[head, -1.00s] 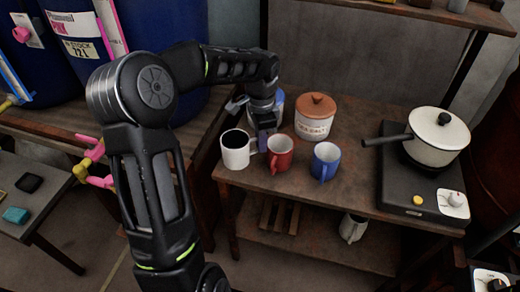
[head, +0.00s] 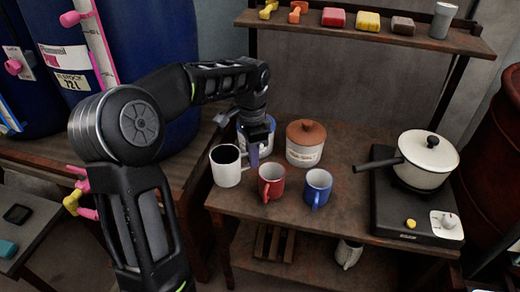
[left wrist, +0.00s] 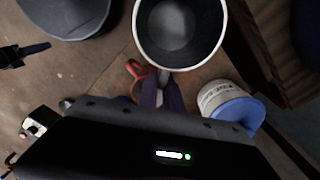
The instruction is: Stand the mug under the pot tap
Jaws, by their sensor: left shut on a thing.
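A white mug (head: 226,168) with a dark inside is upright at the left end of the wooden table. My left gripper (head: 254,154) is shut at its right side, apparently on the handle. The wrist view shows the fingertips (left wrist: 163,95) against the mug's edge and the open mug (left wrist: 180,32) from above. The mug seems slightly raised; the exact gap below is unclear. At the left, a pink tap (head: 79,182) and a yellow tap (head: 72,203) show by the vat bench, partly hidden by my arm. I cannot tell which is the pot tap. My right gripper is not in view.
A red mug (head: 270,182) and a blue mug (head: 317,187) stand close by on the table. A lidded jar (head: 304,152) is behind them, and a saucepan (head: 424,165) sits on a hotplate at right. Blue vats (head: 150,40) stand at left.

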